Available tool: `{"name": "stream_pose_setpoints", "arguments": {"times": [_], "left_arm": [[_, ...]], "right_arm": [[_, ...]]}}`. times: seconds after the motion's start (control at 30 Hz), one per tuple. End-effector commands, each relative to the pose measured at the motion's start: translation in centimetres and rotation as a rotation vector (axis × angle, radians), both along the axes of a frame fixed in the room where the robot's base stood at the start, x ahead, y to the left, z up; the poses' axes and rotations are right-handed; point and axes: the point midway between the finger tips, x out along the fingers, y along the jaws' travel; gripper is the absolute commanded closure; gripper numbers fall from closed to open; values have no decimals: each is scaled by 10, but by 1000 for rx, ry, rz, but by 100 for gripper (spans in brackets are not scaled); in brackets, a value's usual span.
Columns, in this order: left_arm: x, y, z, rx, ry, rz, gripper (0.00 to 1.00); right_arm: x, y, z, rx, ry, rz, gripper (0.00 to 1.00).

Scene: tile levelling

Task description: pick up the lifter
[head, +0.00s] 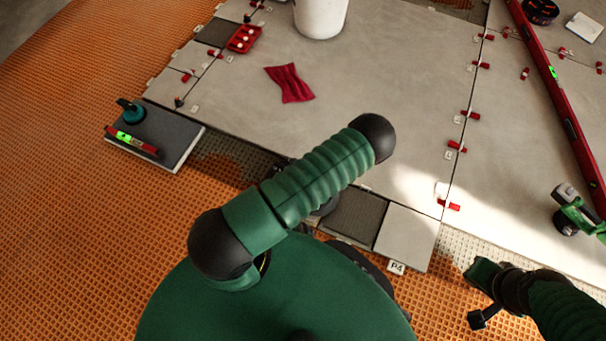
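A teal and black handled tool, which looks like the suction lifter (131,111), stands on a dark grey tile (183,143) at the left in the head view. My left arm crosses the middle of the view, well to the right of the lifter. Its gripper is hidden behind the arm links. My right gripper (481,297) is at the lower right, far from the lifter. Its two tips look spread apart with nothing between them.
A small red level (132,140) lies beside the lifter. A red tray (244,38), red cloth (289,83) and white bucket (320,14) rest on the tiles. A long red level (560,100) and green tool (578,211) lie right. Orange matting (70,190) is clear.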

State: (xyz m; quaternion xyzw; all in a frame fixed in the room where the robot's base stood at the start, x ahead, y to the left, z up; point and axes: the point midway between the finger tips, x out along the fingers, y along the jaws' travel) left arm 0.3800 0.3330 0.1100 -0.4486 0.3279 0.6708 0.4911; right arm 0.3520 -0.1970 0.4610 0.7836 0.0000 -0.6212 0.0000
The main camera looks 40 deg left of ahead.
Motion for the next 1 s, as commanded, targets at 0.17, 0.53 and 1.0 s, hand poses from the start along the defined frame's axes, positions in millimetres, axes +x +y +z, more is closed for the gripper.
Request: {"name": "stream_pose_setpoints", "arguments": {"times": [0.17, 0.53, 1.0], "left_arm": [[0, 0, -1, 0, 1, 0, 53], [-1, 0, -4, -1, 2, 0, 76], [0, 0, -2, 2, 1, 0, 100]], "right_arm": [[0, 0, 0, 0, 0, 0, 100], [0, 0, -1, 0, 0, 0, 100], [0, 0, 0, 0, 0, 0, 100]]}}
